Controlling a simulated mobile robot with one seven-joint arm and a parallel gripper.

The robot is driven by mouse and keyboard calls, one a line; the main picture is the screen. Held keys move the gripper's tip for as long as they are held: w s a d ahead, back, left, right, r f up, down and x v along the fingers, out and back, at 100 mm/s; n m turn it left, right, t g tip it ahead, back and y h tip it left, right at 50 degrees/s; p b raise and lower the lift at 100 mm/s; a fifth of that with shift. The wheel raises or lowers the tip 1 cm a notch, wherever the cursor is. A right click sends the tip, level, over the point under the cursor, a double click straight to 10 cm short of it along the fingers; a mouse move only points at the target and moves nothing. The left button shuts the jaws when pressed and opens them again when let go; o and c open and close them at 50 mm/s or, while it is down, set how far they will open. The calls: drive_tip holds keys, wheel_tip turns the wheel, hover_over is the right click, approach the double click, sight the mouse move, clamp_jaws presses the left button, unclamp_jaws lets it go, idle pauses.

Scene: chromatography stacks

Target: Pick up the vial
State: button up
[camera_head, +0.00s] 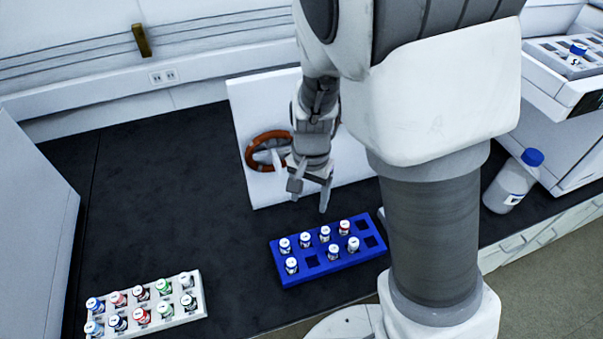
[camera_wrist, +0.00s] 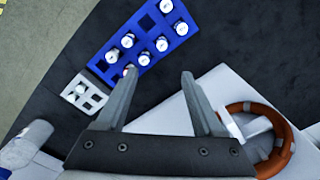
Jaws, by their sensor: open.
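Several white-capped vials stand in a blue rack (camera_head: 312,262) on the dark bench, among them a front-left vial (camera_head: 291,266) and a back-right vial (camera_head: 344,228). Some slots of the rack are empty. A white rack (camera_head: 203,302) at the lower left holds more vials with coloured labels. Which vial the task means cannot be told. My gripper (camera_head: 309,199) is open and empty, above and behind the blue rack. In the wrist view the fingers (camera_wrist: 157,85) point toward the blue rack (camera_wrist: 140,22), and no vial is between them.
A white panel (camera_head: 243,105) with an orange-brown ring (camera_head: 262,137) lies behind my gripper. A small white rack (camera_wrist: 70,89) shows beside the blue one in the wrist view. A blue-capped bottle (camera_head: 510,185) stands at the right. The bench's left middle is clear.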

drive_tip(key=b, duration=0.3)
hover_over(305, 236)
drive_tip(key=f, duration=1.2)
drive_tip(key=shift+s+d, duration=0.1)
drive_tip(key=shift+d, duration=0.25)
drive_tip(key=shift+a+f+b, duration=0.15)
drive_tip(key=shift+f+b, duration=0.05)
drive_tip(key=shift+f, duration=1.25)
drive_tip(key=shift+a+f+b, duration=0.15)
drive_tip(key=shift+f+b, duration=0.05)
drive_tip(key=shift+f, duration=1.25)
drive_tip(key=shift+c, duration=0.3)
clamp_jaws()
